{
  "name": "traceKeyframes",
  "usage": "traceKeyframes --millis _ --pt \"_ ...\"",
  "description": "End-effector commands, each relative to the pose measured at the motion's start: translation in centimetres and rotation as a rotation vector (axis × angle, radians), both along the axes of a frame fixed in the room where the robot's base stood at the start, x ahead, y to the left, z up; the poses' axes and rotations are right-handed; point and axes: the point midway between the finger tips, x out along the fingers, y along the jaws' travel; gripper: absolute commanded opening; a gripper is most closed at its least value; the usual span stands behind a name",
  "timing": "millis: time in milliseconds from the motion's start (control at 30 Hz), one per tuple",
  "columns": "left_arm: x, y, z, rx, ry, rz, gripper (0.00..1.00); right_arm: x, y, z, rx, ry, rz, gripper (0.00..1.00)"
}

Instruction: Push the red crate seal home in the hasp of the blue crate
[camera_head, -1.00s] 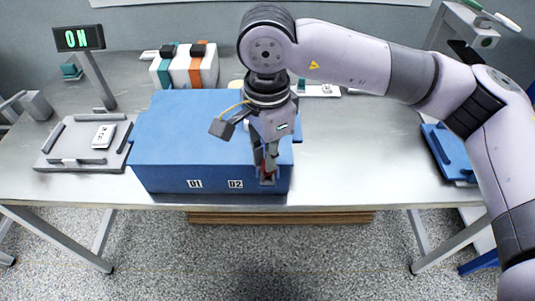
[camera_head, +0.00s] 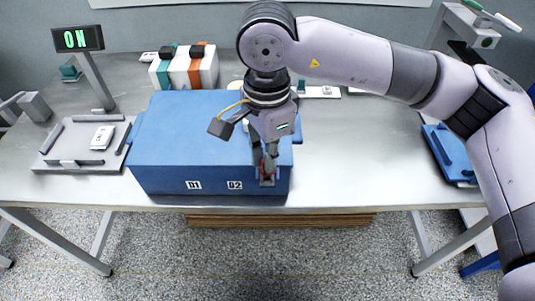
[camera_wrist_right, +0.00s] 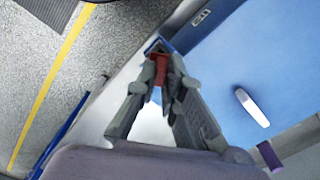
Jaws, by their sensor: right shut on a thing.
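The blue crate (camera_head: 195,140) stands on the table, its front face toward me with two small white labels. My right gripper (camera_head: 267,170) is over the crate's front right corner, pointing down, shut on the red crate seal (camera_wrist_right: 157,83). My left gripper is not in view.
A grey tray (camera_head: 62,163) with a white device stands at left, beside a post with a lit display (camera_head: 78,38). White, teal and orange boxes (camera_head: 185,68) stand behind the crate. A blue bin (camera_head: 450,150) is at far right.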

Motion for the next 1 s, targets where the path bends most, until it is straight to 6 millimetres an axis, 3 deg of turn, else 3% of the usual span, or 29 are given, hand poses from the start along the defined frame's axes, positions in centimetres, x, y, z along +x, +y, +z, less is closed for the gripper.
traceKeyframes --millis 1000 --pt "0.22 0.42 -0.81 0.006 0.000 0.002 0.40 0.02 0.04 -0.08 0.000 0.000 0.000 0.00"
